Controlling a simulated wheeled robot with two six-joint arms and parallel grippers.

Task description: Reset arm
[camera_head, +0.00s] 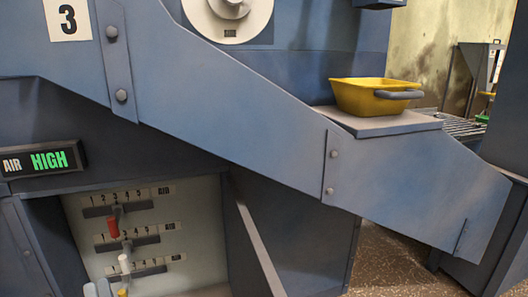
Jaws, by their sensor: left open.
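The tips of my left gripper (97,289) show at the bottom left edge as two pale grey fingers with a small gap between them. They are in front of the lower part of a pale control panel (190,233), just left of a yellow knob (122,293). No object shows between the fingers; the rest of the gripper is cut off by the frame. On the panel a red lever (113,227) and a white lever (124,264) stand in numbered slots. I cannot tell whether the fingers touch anything. My right gripper is not in view.
A yellow bucket (368,97) with a grey handle stands on a grey platform (385,123) behind the sloping blue chute wall (240,100). A display (42,160) reads "AIR HIGH". Brown floor (395,265) shows at lower right.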

